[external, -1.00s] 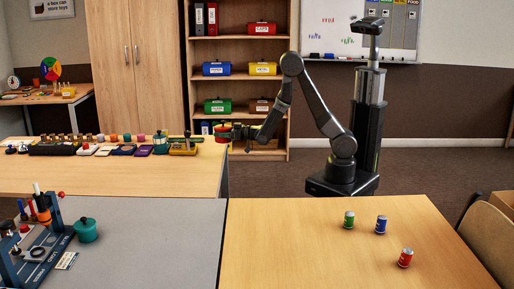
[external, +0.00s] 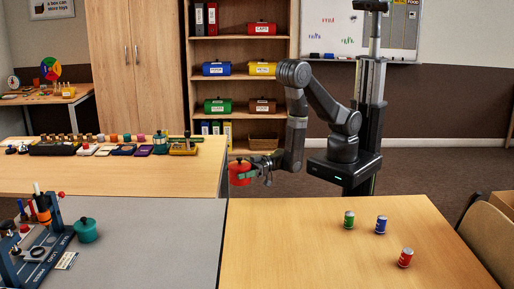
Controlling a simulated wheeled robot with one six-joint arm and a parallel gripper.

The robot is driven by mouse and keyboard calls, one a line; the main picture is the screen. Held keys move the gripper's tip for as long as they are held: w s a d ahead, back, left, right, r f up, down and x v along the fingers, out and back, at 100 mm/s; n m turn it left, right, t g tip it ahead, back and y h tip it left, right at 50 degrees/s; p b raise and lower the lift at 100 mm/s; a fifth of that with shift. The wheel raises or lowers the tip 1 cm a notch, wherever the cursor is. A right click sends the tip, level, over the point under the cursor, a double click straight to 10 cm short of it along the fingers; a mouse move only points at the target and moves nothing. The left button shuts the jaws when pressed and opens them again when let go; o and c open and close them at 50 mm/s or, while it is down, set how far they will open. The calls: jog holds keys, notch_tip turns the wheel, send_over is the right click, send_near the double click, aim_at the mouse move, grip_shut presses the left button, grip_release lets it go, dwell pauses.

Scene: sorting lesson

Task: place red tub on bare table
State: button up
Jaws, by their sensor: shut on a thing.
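The red tub (external: 239,172) is held in my gripper (external: 250,174), which is shut on it. The tub looks roughly upright, in the air near the corner where the tables meet. The bare wooden table (external: 320,250) is at the front right, with the tub above and behind its far left corner. My arm reaches to the tub from the right.
The grey table (external: 170,235) at left bears a teal pot (external: 86,230) and a blue rig (external: 40,240). A chair (external: 482,222) stands at right.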

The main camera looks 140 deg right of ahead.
jog(key=a+n+y+p, duration=0.3)
jog(key=a+y, duration=0.1)
jog(key=a, duration=0.9)
jog(key=shift+s+a+t, duration=0.2)
jog(key=shift+a+t, duration=0.1)
jog(key=shift+a, duration=0.05)
